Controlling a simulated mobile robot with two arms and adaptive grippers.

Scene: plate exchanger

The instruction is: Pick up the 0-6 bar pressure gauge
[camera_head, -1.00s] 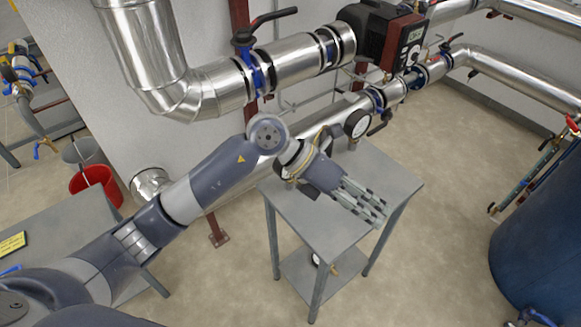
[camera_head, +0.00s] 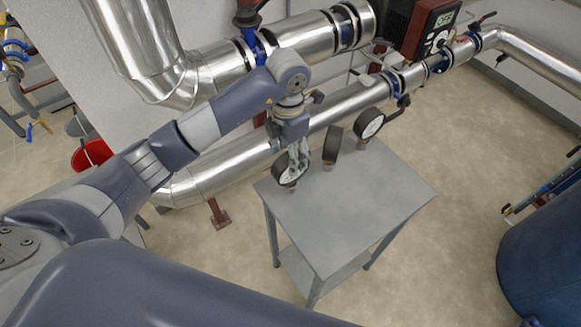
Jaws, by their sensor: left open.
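Three round pressure gauges with black rims stand near the back edge of a small grey table. The left gauge (camera_head: 288,176) has a pale dial. The middle gauge (camera_head: 332,145) is turned nearly edge-on, and the right gauge (camera_head: 369,123) shows its white dial. The dial markings are too small to tell which is the 0-6 bar one. My left gripper (camera_head: 294,163) points down with open fingers at the left gauge and partly covers it. I cannot tell whether they touch. My right gripper is not in view.
The grey table (camera_head: 350,215) is clear at its front and right. Silver pipes (camera_head: 335,108) run just behind it, with a red pump (camera_head: 415,28) at the top. A blue tank (camera_head: 545,255) stands at the right and a red bucket (camera_head: 92,154) at the left.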

